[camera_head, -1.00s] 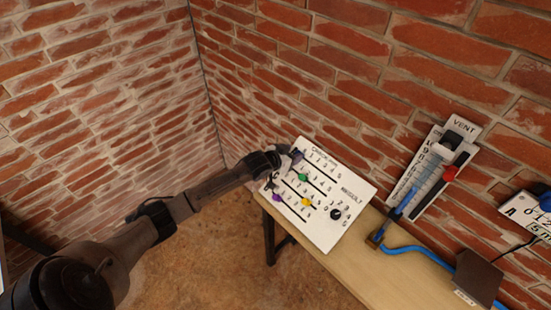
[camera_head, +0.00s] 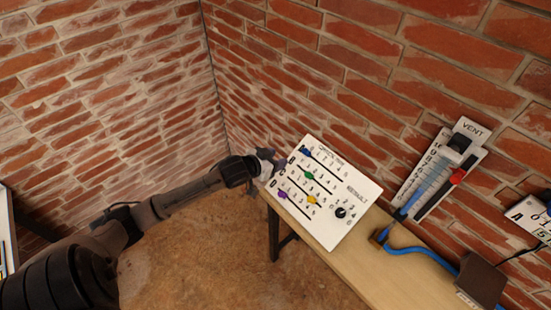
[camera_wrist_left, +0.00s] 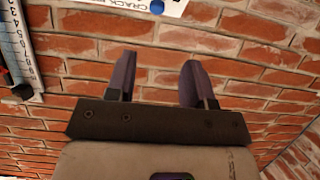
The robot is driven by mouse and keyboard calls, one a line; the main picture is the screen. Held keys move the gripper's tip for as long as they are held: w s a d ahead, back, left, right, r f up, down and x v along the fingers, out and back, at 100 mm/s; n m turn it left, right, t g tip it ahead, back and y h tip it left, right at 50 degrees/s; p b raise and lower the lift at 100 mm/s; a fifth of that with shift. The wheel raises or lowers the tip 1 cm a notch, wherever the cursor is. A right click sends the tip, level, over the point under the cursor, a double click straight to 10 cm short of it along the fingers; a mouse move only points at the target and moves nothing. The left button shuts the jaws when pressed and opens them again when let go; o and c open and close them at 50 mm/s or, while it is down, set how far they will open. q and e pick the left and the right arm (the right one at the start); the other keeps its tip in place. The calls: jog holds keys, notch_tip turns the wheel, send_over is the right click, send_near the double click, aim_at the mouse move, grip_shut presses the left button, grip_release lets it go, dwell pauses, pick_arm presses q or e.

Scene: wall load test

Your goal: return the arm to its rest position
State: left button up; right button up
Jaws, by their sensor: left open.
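My left gripper (camera_head: 271,161) is at the left edge of the white panel (camera_head: 347,229) in the head view. In the left wrist view its two fingers (camera_wrist_left: 157,80) stand apart with nothing between them, and brick wall lies behind them. The panel carries several coloured sliders on numbered lines: blue (camera_head: 306,152), green (camera_head: 308,175), yellow (camera_head: 313,200) and purple (camera_head: 283,195). A black knob (camera_head: 341,212) sits at its lower right. My right gripper is not in view.
A wooden table (camera_head: 370,272) runs along the brick wall. A VENT board (camera_head: 437,170) with a red slider (camera_head: 457,176) stands to the right. A blue hose (camera_head: 415,250) leads to a dark box (camera_head: 481,278). Bare floor (camera_head: 200,260) lies left of the table.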

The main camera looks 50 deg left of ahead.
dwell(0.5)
pick_arm(q)
jog(key=s+d+f+m+g, duration=0.1)
jog(key=s+d+f+g, duration=0.2)
jog(key=s+d, duration=0.6)
jog(key=s+d+f+g, duration=0.4)
jog(key=s+d, duration=0.2)
jog(key=s, duration=0.4)
jog(key=s+d+f+m+g, duration=0.1)
jog(key=s+d+f+g, duration=0.2)
jog(key=s+d, duration=0.6)
notch_tip(320, 180, up, 21)
jog(key=s+a+p, duration=0.1)
jog(key=p, duration=2)
jog(key=shift+h, duration=0.3)
jog(key=shift+s+a, duration=0.1)
